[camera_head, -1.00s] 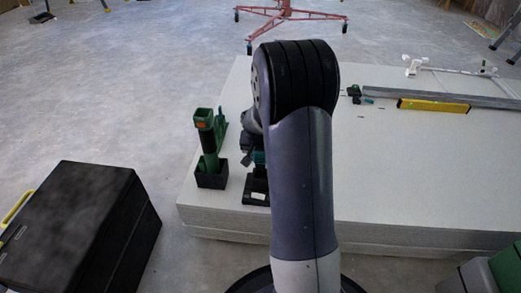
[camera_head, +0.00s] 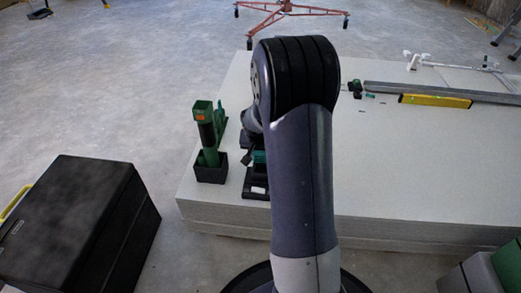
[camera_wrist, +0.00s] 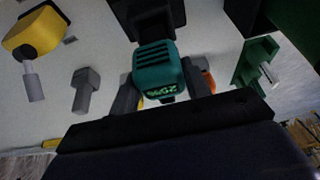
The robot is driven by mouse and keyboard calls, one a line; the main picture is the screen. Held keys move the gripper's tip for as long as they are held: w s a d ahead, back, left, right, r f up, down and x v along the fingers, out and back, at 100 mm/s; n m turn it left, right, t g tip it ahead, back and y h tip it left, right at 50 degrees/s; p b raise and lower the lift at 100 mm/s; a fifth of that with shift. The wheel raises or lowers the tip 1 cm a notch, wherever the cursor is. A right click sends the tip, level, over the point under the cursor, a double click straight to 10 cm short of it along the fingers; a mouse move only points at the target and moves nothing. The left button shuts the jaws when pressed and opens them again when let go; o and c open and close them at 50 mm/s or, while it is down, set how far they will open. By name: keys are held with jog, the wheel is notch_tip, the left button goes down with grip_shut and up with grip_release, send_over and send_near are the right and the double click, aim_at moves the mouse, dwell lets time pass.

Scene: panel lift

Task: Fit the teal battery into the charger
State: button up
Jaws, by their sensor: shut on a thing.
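The teal battery (camera_wrist: 158,66), with dark slots and light green lettering, is between the two grey fingers of my gripper (camera_wrist: 163,92) in the wrist view. My gripper is shut on it. In the head view only a small teal part of the battery (camera_head: 259,157) shows beside my arm. The black charger (camera_head: 254,183) lies on the white panel stack just below it in the picture, partly hidden by my arm. In the wrist view a black shape (camera_wrist: 148,18) shows beyond the battery. I cannot tell whether battery and charger touch.
A green tool (camera_head: 207,130) stands in a black holder (camera_head: 210,169) left of the charger. A black case (camera_head: 75,225) is at the lower left. A yellow level (camera_head: 435,101) lies at the panel's right. In the wrist view a yellow-and-black object (camera_wrist: 35,32) is at the upper left.

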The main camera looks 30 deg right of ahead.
jog(key=shift+f+b, duration=0.55)
jog(key=shift+b, duration=0.05)
dwell(1.1)
jog(key=shift+f+b, duration=0.65)
jog(key=shift+f, duration=0.05)
jog(key=shift+f, duration=0.15)
jog(key=shift+f+b, duration=0.7)
jog(key=shift+b, duration=0.05)
dwell(0.5)
jog(key=o, duration=1.2)
jog(key=shift+c, duration=0.2)
jog(key=shift+f, duration=0.1)
